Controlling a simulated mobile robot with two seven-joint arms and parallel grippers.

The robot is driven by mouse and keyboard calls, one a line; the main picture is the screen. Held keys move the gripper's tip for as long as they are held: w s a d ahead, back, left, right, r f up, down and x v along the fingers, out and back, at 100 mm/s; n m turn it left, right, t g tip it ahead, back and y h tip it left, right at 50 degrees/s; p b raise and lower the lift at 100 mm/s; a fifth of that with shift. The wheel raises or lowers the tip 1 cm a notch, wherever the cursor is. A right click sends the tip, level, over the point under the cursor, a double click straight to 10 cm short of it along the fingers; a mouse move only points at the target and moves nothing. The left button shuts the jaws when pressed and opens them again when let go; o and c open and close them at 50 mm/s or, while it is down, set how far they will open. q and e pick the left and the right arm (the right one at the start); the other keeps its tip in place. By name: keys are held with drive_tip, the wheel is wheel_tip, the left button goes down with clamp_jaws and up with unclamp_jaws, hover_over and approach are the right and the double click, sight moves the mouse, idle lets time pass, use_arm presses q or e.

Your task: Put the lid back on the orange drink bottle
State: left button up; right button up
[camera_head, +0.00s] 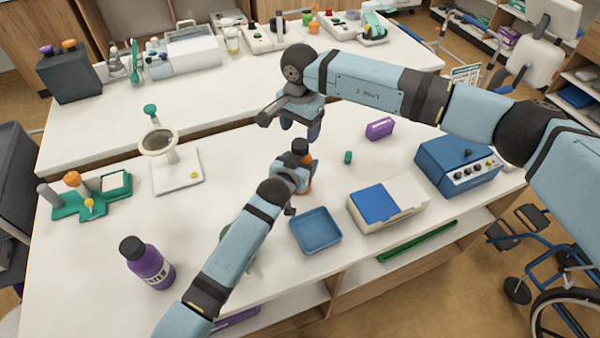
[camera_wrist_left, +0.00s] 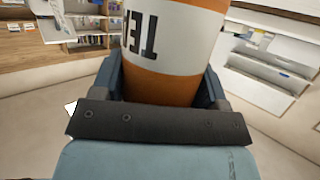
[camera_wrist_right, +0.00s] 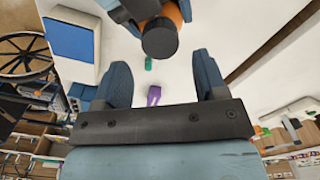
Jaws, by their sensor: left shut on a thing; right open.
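The orange drink bottle (camera_head: 308,186) stands near the middle of the table, and its white label band shows close up in the left wrist view (camera_wrist_left: 165,45). My left gripper (camera_head: 292,176) is shut around its body, one finger on each side (camera_wrist_left: 160,78). A black lid (camera_head: 300,146) sits on top of the bottle; the right wrist view also shows it (camera_wrist_right: 160,38). I cannot tell how tightly it is seated. My right gripper (camera_head: 300,124) is open and empty just above the lid, its fingers spread (camera_wrist_right: 162,75) and apart from it.
A blue tray (camera_head: 316,231) and a box with a blue top (camera_head: 376,204) stand right of my left arm. A purple WATER bottle (camera_head: 147,262) stands front left. A small green item (camera_head: 348,157) and a purple box (camera_head: 380,128) lie right of the grippers. A blue device (camera_head: 457,165) is farther right.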

sight(300, 143)
wheel_tip(300, 143, up, 3)
drive_tip(key=n, duration=0.2)
drive_tip(key=shift+n, duration=0.4)
drive_tip(key=shift+f, duration=0.1)
drive_tip(key=shift+f, duration=3.95)
drive_tip(key=shift+c, duration=0.5)
drive_tip(key=c, duration=0.8)
drive_tip(key=shift+m, duration=1.7)
drive_tip(key=shift+c, duration=0.2)
